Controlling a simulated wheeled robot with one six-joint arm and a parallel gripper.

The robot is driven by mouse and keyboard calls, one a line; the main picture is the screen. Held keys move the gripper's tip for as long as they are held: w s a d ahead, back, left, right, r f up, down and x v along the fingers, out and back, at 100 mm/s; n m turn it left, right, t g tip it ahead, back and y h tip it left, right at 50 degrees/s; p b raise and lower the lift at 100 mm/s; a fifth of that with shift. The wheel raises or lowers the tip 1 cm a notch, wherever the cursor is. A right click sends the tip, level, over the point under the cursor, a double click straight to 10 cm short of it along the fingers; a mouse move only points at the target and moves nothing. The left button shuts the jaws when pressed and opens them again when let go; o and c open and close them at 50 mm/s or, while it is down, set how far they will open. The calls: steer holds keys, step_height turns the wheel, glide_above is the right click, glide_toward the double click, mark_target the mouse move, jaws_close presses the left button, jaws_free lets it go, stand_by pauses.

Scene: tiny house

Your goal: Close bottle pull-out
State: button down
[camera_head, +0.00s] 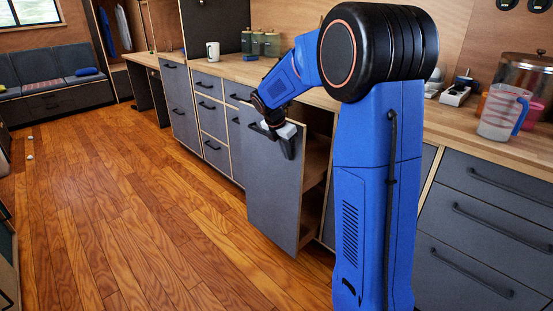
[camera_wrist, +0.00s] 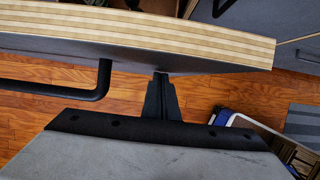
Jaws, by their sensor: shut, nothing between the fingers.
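The bottle pull-out (camera_head: 272,200) stands open, its grey front panel well out from the cabinet row, with wooden shelving showing behind it. In the wrist view its panel (camera_wrist: 140,50) crosses the top with a pale layered edge, and a black bar handle (camera_wrist: 85,92) shows at left. My gripper (camera_head: 288,150) is at the upper part of the panel in the head view. In the wrist view my gripper (camera_wrist: 160,78) has its fingers together, tips at the panel's face, right of the handle. I cannot tell whether they touch it. It holds nothing.
Grey drawers and doors (camera_head: 213,120) continue to the left of the pull-out, and more drawers (camera_head: 490,210) stand at right. The counter holds a white mug (camera_head: 213,51) and a measuring jug (camera_head: 503,112). The wooden floor (camera_head: 130,210) at left is mostly clear.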

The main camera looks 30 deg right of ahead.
steer(key=w+d, duration=0.2)
steer(key=d, duration=0.5)
steer(key=w+d, duration=0.2)
steer(key=d, duration=0.5)
steer(key=shift+w, duration=0.25)
steer(key=shift+a, duration=0.1)
